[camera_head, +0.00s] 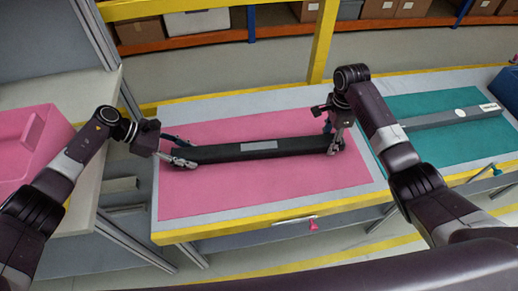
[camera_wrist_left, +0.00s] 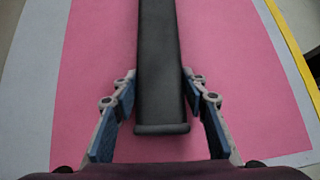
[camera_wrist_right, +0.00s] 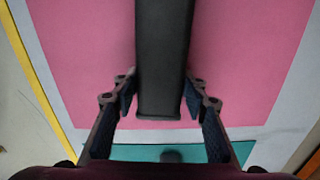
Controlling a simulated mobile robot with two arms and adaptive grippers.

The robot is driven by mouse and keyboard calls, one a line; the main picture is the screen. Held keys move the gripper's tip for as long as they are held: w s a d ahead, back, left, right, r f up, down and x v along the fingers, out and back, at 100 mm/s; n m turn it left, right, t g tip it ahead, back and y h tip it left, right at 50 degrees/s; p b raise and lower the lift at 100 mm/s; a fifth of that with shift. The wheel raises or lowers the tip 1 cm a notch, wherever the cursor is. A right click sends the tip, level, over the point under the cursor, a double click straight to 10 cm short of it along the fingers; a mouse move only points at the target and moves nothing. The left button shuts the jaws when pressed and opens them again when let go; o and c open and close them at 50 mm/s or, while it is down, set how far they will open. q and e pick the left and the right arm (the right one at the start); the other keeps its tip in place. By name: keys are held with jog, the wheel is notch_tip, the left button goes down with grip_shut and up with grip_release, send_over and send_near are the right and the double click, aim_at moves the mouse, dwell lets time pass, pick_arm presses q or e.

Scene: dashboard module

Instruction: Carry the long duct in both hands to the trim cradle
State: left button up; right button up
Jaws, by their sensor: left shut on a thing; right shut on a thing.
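The long duct (camera_head: 225,152) is a straight black bar with a grey label, lying lengthwise over the pink mat (camera_head: 225,200). My left gripper (camera_head: 184,158) is shut on its left end, and my right gripper (camera_head: 335,142) is shut on its right end. In the left wrist view the duct (camera_wrist_left: 160,80) runs between the fingers (camera_wrist_left: 160,95). In the right wrist view the duct (camera_wrist_right: 163,60) also runs between the fingers (camera_wrist_right: 160,92). I cannot tell whether the duct touches the mat or is slightly above it. I cannot make out which thing is the trim cradle.
A grey bar (camera_head: 450,117) with a white label lies on the teal mat (camera_head: 450,145) at right. A pink bin (camera_head: 30,140) stands on the left table. A yellow post (camera_head: 321,45) rises behind the bench. Boxes fill a shelf at the back. A dark blue bin (camera_head: 507,88) is far right.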

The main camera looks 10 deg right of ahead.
pick_arm(q)
jog(key=c, duration=0.4)
pick_arm(e)
jog(key=c, duration=0.4)
pick_arm(q)
jog(key=shift+c, duration=0.2)
pick_arm(e)
jog(key=shift+c, duration=0.2)
pick_arm(q)
jog(key=shift+r, duration=0.1)
pick_arm(e)
jog(key=shift+r, duration=0.1)
